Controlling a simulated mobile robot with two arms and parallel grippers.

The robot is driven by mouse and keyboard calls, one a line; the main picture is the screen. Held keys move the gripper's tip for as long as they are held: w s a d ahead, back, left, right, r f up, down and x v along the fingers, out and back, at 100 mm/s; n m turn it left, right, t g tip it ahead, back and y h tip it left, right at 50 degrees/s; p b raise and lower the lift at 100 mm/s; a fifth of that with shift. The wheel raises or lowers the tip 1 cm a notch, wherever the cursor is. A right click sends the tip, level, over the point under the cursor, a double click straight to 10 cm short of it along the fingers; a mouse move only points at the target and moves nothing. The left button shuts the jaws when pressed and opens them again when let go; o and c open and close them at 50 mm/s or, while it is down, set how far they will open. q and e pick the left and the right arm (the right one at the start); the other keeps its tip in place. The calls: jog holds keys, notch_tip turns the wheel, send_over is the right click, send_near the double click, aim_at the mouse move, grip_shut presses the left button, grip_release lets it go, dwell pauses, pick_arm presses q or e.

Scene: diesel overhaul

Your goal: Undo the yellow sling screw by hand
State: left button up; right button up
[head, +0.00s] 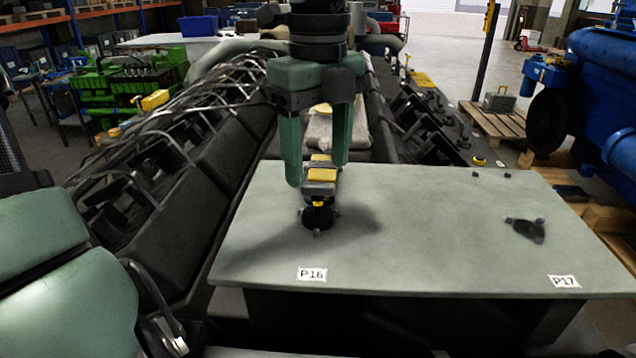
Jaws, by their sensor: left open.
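The yellow sling screw (322,174) stands upright on the grey-green plate (420,240), near the label P16. It has a yellow and dark head, a thin yellow piece lower down, and a round dark base (318,219) on the plate. My left gripper (316,174) points down at it from above. Its two green fingers are apart, one at the left of the screw's head and one at the right and slightly behind. I cannot tell whether either finger touches the screw. My right gripper is not in view.
Black engine covers with hoses (190,200) run along the left. A blue machine (600,90) stands at the right. The plate's right half is mostly clear.

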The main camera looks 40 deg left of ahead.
aim_at(318, 183)
pick_arm(q)
jog(key=m, duration=0.6)
jog(key=shift+s+d+r+m, duration=0.1)
jog(key=shift+m, duration=0.2)
jog(key=shift+r+m+p, duration=0.1)
jog(key=shift+m+p, duration=0.35)
jog(key=shift+m, duration=0.45)
jog(key=m+p, duration=0.3)
jog(key=m, duration=0.5)
jog(key=shift+r+m, duration=0.1)
jog(key=shift+m, duration=0.3)
jog(key=m+p, duration=0.1)
jog(key=m, duration=0.2)
jog(key=shift+m+p, duration=0.3)
jog(key=shift+p, duration=0.1)
jog(key=m+p, duration=0.1)
jog(key=m, duration=0.3)
jog(key=shift+m+p, duration=0.3)
jog(key=shift+m, duration=0.7)
notch_tip(318, 183, down, 6)
jog(key=b, duration=0.4)
jog(key=shift+r, duration=0.2)
